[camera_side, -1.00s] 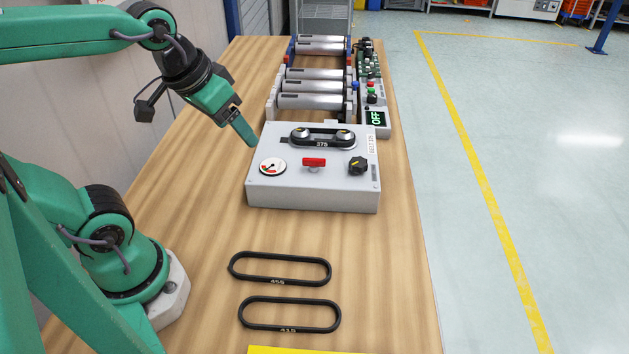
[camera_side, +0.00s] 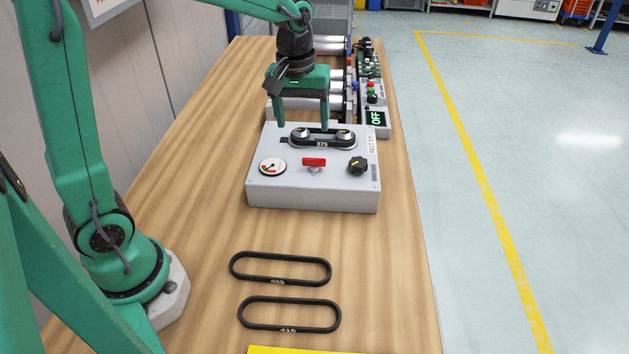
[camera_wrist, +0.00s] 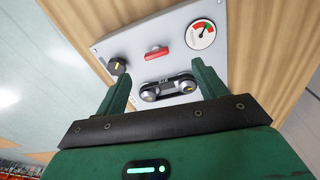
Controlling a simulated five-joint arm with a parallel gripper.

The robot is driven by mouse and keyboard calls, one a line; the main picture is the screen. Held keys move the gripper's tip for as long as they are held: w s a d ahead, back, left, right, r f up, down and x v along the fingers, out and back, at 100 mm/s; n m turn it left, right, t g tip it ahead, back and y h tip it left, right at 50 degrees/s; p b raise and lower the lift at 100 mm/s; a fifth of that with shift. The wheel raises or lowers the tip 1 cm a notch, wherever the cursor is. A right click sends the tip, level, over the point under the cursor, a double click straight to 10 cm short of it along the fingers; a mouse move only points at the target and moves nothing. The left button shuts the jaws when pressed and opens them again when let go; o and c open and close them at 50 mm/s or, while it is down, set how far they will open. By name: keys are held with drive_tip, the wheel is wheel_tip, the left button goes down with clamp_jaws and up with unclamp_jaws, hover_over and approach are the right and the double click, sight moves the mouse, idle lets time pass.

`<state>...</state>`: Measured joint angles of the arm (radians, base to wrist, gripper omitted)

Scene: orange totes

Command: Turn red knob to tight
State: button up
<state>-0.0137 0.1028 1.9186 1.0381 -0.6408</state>
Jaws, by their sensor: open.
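The red knob (camera_side: 314,162) is a bar-shaped handle on the front part of the grey box (camera_side: 270,195), between a round gauge (camera_side: 272,166) and a black knob (camera_side: 358,166). It also shows in the wrist view (camera_wrist: 157,53). My gripper (camera_side: 309,128) is open and points down over the back of the box, behind the red knob and apart from it. In the wrist view my two fingers (camera_wrist: 160,82) are spread either side of the belt marked 375 (camera_side: 322,144), which runs around two metal pulleys. Nothing is between the fingertips that I can see being held.
Two loose black belts (camera_side: 280,269) (camera_side: 290,314) lie on the wooden table in front of the box. The table between the box and the belts is clear.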

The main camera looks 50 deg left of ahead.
sight(314, 159)
drive_tip(key=shift+n+g, duration=0.5)
drive_tip(key=shift+n, duration=0.3)
drive_tip(key=shift+w+a+f, duration=0.1)
drive_tip(key=shift+w+f, duration=1.55)
drive_tip(key=shift+f, duration=0.05)
drive_tip(key=shift+f, duration=0.1)
drive_tip(key=shift+f, duration=3.8)
drive_tip(key=c, duration=1)
